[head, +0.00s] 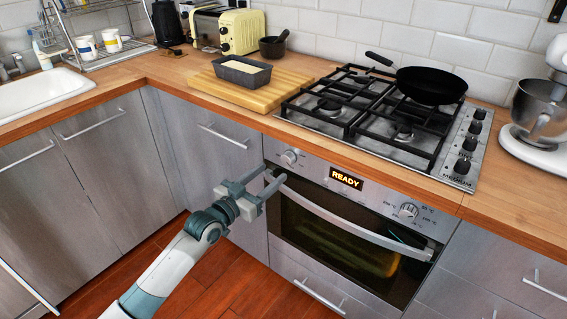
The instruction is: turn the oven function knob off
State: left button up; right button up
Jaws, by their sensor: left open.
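The oven (350,258) is set in the counter front, its door closed. The oven function knob (289,157) is the round steel knob at the left of the oven's panel. A second knob (408,211) with temperature marks in °C is at the right of the panel. Between them a display (346,178) reads "READY". My left gripper (275,175) is open, its two fingers pointing at the panel just below and left of the function knob. No finger is around the knob. I cannot tell whether a fingertip touches the panel or door handle. My right gripper is out of view.
The oven door handle (350,222) sticks out just below the panel. Above are a gas hob (335,107) with a black pan (430,85) and a board (248,90) bearing a loaf tin (242,71). Free floor (228,283) shows below my arm.

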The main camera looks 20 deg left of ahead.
aim_at(285, 162)
pick_arm(q)
jog(key=x, duration=0.7)
jog(key=shift+w+d, duration=0.1)
jog(key=shift+w, duration=0.15)
jog(key=shift+c, duration=0.2)
jog(key=shift+f, duration=0.1)
jog(key=c, duration=1)
